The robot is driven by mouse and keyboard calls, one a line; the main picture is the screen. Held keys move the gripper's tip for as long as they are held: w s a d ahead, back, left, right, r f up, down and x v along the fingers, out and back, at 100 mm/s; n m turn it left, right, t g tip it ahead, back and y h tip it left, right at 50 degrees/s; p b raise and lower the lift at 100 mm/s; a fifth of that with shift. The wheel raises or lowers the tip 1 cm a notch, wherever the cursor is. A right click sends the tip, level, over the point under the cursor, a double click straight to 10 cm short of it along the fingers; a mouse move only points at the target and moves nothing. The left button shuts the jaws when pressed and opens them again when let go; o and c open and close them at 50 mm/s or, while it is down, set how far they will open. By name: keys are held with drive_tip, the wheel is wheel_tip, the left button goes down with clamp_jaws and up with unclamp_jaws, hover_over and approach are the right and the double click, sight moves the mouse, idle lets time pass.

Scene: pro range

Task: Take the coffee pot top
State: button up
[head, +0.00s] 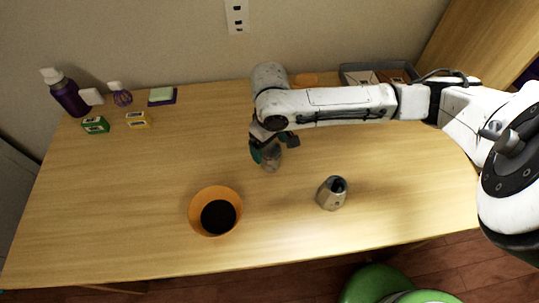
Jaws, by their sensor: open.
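The coffee pot top (270,160) looks like a small grey metal piece with a teal-green part at its left, near the middle of the table. My gripper (276,146) is open directly above it, with its fingers close around or just over its upper part; I cannot tell whether they touch. The arm hides part of it. A metal faceted pot base (331,196) with a dark open top stands on the table to the right and nearer to me.
An orange bowl (195,203) with dark contents stands at the front left of the wooden table (120,220). Purple bottles (65,95) and small boxes (95,125) stand at the back left. A grey tray (345,72) is at the back right, behind my arm.

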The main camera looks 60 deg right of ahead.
wheel_tip(320, 180, down, 5)
drive_tip(key=shift+w+d+f, duration=0.1)
drive_tip(key=shift+w, duration=0.05)
drive_tip(key=c, duration=1.2)
drive_tip(key=shift+o, duration=0.2)
